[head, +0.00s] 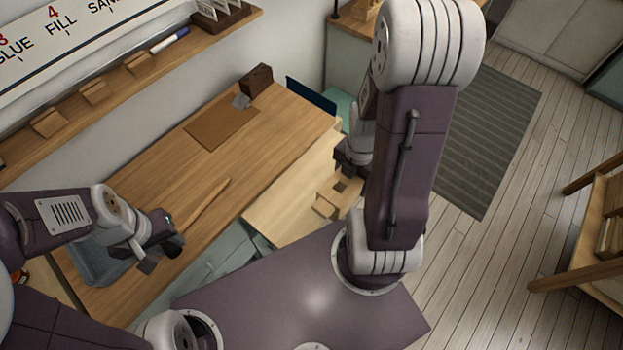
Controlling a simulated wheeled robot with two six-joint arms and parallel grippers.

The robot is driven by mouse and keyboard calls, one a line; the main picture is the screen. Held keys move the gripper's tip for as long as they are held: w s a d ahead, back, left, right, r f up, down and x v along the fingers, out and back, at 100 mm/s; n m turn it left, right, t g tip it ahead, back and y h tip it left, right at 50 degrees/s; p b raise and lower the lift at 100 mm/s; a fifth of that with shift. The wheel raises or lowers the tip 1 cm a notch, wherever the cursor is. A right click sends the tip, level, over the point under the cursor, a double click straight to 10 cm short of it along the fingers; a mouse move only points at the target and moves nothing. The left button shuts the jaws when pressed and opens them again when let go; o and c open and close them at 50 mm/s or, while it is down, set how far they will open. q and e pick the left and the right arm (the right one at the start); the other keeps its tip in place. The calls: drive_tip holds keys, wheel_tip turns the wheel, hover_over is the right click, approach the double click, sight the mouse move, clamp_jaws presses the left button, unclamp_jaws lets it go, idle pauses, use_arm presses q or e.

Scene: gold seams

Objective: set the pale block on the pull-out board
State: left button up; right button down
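The pull-out board (283,205) is a light wood panel extending from the front of the workbench. A small pale block (325,208) rests on it near its right part. Beside the block is another pale wooden shape with a dark square patch, partly hidden by my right arm. My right gripper (347,172) is just above that shape, mostly hidden behind the arm, so its finger gap and any hold are unclear. My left gripper (162,255) hovers over the bench's front left, fingers apart with nothing visible between them.
A grey tray (88,262) sits under my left arm. A wooden stick (203,205), brown mat (221,127), grey piece (241,101) and dark brown block (256,80) lie on the bench. A wall shelf (115,85) runs behind.

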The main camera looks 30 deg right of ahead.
hover_over(314, 185)
wheel_tip(314, 185, down, 7)
drive_tip(key=shift+a+r, duration=0.1)
wheel_tip(314, 185, down, 4)
drive_tip(key=shift+f+p, duration=0.1)
drive_tip(key=shift+p, duration=0.25)
drive_tip(key=shift+s, duration=0.15)
drive_tip(key=shift+c, duration=1.4)
unclamp_jaws()
wheel_tip(314, 185, up, 12)
drive_tip(key=s+a+r+m, duration=0.2)
drive_tip(key=s+m, duration=0.2)
drive_tip(key=m, duration=0.7)
drive_tip(key=s+a+r+m+t, duration=0.1)
drive_tip(key=s+a+r+m, duration=0.2)
drive_tip(key=m, duration=0.8)
drive_tip(key=shift+s+r+m, duration=0.25)
drive_tip(key=shift+s+m, duration=0.05)
drive_tip(key=shift+s, duration=0.05)
